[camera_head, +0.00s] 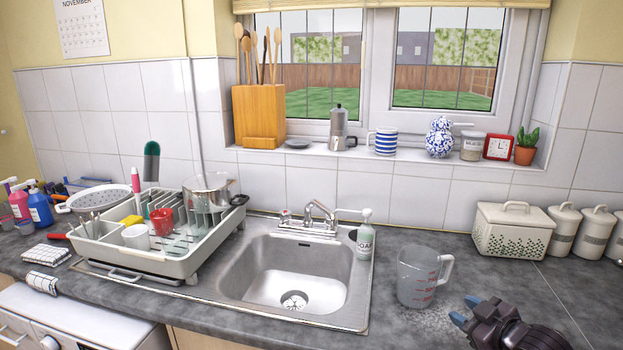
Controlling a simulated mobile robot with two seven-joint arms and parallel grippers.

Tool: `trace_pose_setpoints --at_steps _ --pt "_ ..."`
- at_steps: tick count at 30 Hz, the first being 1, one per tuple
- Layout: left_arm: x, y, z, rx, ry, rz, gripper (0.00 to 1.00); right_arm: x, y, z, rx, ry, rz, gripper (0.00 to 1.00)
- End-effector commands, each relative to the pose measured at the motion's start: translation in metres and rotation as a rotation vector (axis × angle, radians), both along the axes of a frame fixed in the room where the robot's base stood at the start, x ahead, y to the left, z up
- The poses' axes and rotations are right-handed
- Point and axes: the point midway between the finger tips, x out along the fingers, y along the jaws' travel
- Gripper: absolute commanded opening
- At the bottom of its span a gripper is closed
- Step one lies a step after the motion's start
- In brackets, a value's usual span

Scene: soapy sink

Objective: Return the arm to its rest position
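My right gripper (466,311) is at the lower right, over the grey counter. Its two blue-tipped fingers point left and stand apart with nothing visible between them. A clear measuring jug (417,277) with red markings stands upright on the counter just left of and behind the fingers, apart from them. White powder or foam lies on the counter around the jug's base. My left gripper is not in view.
The steel sink (298,262) with its tap (318,214) is left of the jug, and a soap bottle (365,238) stands at its rim. A full dish rack (160,235) is at the left. A white bread bin (513,229) and canisters (565,229) stand at the back right.

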Motion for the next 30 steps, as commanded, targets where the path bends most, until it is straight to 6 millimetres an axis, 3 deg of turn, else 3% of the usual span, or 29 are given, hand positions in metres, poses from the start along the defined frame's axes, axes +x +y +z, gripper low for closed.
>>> trace_pose_setpoints --at_steps 1,7,21,25,30 --pt "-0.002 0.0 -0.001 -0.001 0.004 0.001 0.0 -0.013 0.009 -0.016 0.025 -0.004 -0.013 0.4" --pt "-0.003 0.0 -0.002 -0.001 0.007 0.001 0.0 -0.064 0.029 -0.065 0.091 -0.023 -0.094 0.4" --pt "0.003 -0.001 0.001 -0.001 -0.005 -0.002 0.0 -0.218 0.043 -0.178 0.268 0.176 -0.418 0.4" --pt "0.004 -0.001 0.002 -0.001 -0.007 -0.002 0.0 -0.248 0.046 -0.196 0.295 0.234 -0.466 0.4" --pt "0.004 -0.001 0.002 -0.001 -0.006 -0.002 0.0 -0.264 0.044 -0.206 0.293 0.264 -0.481 0.4"
